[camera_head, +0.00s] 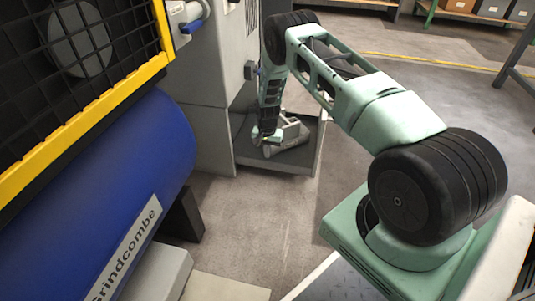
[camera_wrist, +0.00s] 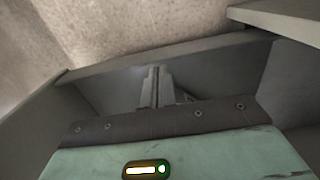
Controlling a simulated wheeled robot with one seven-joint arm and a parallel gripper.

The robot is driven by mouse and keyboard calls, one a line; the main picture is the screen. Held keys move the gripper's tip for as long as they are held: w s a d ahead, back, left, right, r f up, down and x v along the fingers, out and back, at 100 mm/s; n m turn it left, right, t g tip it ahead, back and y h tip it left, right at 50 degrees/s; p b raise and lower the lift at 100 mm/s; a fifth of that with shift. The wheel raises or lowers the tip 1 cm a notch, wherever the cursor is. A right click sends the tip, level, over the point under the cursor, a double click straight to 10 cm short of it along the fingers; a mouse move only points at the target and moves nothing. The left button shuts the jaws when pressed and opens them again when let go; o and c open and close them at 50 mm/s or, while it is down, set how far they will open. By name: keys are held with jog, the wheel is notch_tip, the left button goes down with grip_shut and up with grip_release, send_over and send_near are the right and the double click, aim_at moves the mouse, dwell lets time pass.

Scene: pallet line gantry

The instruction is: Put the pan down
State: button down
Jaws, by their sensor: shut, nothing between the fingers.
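My gripper (camera_head: 267,142) is at the end of my lowered arm, down inside a grey low-walled bay at the foot of a grey cabinet. In the wrist view its two fingers (camera_wrist: 154,78) are together, with nothing seen between them. A light grey angular object (camera_head: 291,137), possibly the pan, rests in the bay just right of my gripper. I cannot tell whether they touch. In the wrist view a small grey edge (camera_wrist: 183,97) shows beside the fingers; the rest is hidden by my gripper body.
The bay's grey wall (camera_head: 318,150) stands close on the right. The grey cabinet (camera_head: 205,110) rises on the left. A blue cylinder (camera_head: 120,190) and a yellow-edged black mesh guard (camera_head: 90,115) fill the left side. Concrete floor (camera_head: 240,220) in front is clear.

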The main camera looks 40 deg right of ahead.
notch_tip(320, 180, up, 5)
jog(key=shift+r+p, duration=0.2)
jog(key=shift+p, duration=0.9)
jog(key=s+a+r+n+t, duration=0.1)
jog(key=s+a+r+n, duration=0.2)
jog(key=r, duration=0.5)
jog(key=s+a+r+n, duration=0.15)
jog(key=a+r, duration=0.25)
jog(key=r, duration=0.4)
jog(key=s+a+r+n+t, duration=0.1)
jog(key=s+a+r, duration=0.25)
jog(key=r, duration=0.55)
jog(key=s+a+r+n, duration=0.2)
jog(key=s+a+r, duration=0.15)
jog(key=s, duration=0.45)
jog(key=s+a+r+n, duration=0.3)
jog(key=s+r, duration=0.2)
jog(key=s, duration=0.2)
jog(key=s+a+r+n+g+p, duration=0.1)
jog(key=s+a+r+n+p, duration=0.35)
jog(key=s+a, duration=0.35)
jog(key=s+a+r+n+g+p, duration=0.1)
jog(key=s+a+r+n+p, duration=0.25)
jog(key=s+a+r, duration=0.45)
notch_tip(320, 180, up, 35)
jog(key=w+a+p, duration=0.2)
jog(key=p, duration=3.5)
jog(key=shift+w+y, duration=0.25)
jog(key=shift+y, duration=0.05)
